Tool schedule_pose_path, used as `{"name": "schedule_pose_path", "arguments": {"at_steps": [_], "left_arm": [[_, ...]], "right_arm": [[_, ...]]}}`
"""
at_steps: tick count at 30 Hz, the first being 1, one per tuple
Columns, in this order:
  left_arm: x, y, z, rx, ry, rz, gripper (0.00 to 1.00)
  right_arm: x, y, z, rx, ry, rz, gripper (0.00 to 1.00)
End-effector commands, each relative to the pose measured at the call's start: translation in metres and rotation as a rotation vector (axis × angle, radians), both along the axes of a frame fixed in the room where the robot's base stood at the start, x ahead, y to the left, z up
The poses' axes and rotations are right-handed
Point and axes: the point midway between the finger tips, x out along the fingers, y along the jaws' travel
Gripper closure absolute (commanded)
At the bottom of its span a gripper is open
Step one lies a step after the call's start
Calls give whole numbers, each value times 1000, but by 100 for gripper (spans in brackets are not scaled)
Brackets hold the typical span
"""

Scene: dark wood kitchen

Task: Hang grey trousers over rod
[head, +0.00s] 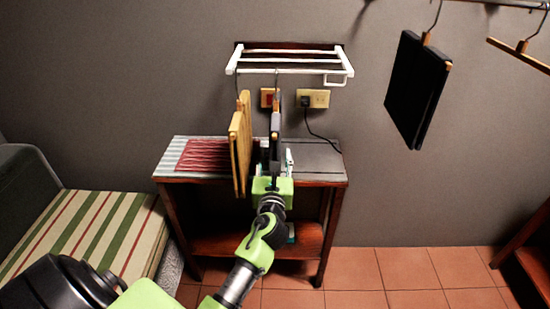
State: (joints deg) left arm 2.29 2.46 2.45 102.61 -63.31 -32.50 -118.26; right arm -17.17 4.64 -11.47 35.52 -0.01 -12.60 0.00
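A narrow dark grey folded garment (275,124), which looks like the grey trousers, hangs edge-on from a hook below the white wall rack (290,71) with its several rods. My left gripper (275,163) is at its lower end, with a finger on each side of it. I cannot tell whether the fingers press on the cloth. Tan trousers (240,145) hang just to the left, also from a hook under the rack. My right gripper is not in view.
Below stands a small wooden table (333,183) with a red striped cloth (204,155) on top. A striped bench seat (85,232) is at the left. Black trousers (417,90) and a bare wooden hanger (520,54) hang at the upper right. Outlets (317,98) are on the wall.

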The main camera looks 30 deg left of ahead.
Motion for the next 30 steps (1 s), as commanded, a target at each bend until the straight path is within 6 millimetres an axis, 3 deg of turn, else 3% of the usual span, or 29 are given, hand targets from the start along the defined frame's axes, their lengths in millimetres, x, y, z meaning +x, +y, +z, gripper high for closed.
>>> {"name": "schedule_pose_path", "arguments": {"at_steps": [8, 22, 30], "left_arm": [[-5, -3, -4, -3, 7, 0, 60], [-81, -49, -3, -3, 4, 0, 60], [-102, -62, -1, -1, 1, 0, 60]], "right_arm": [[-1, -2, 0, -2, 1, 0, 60], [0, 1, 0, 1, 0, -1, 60], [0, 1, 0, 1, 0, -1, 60]]}}
